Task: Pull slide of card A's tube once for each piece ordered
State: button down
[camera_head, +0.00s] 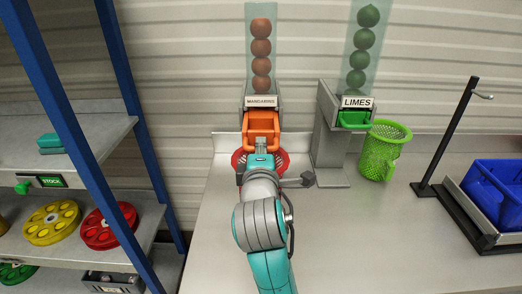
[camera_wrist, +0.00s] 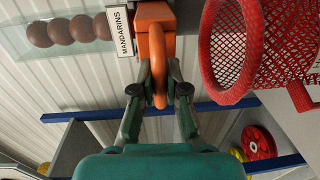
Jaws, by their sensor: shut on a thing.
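The clear mandarins tube (camera_head: 261,48) holds a column of orange-brown balls above a sign (camera_head: 261,101) reading MANDARINS. Below the sign is its orange slide (camera_head: 262,124); its loop handle (camera_wrist: 158,80) shows in the wrist view. My gripper (camera_head: 261,147) is shut on this handle, one finger on each side of it. The limes tube (camera_head: 364,48) with green balls stands to the right, with a LIMES sign (camera_head: 357,102) and a green slide (camera_head: 354,119). A red net basket (camera_head: 277,160) is under the mandarins slide, partly hidden by my arm. I see no readable order card.
A black post (camera_head: 452,135) and blue bins (camera_head: 496,190) are farther right. Blue-framed shelves (camera_head: 60,110) stand left. The front counter (camera_head: 390,250) is clear.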

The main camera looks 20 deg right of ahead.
aim_at(260, 124)
jog(key=shift+r+x, duration=0.15)
jog(key=shift+x, duration=2.25)
jog(key=shift+r+x, duration=0.15)
jog(key=shift+x, duration=2.2)
jog(key=shift+a, duration=0.1)
jog(key=shift+f, duration=0.1)
jog(key=shift+f+v, duration=0.15)
jog(key=shift+v, duration=2.45)
jog(key=shift+f+v, duration=0.2)
jog(key=shift+v, duration=2.35)
jog(key=shift+w, duration=0.1)
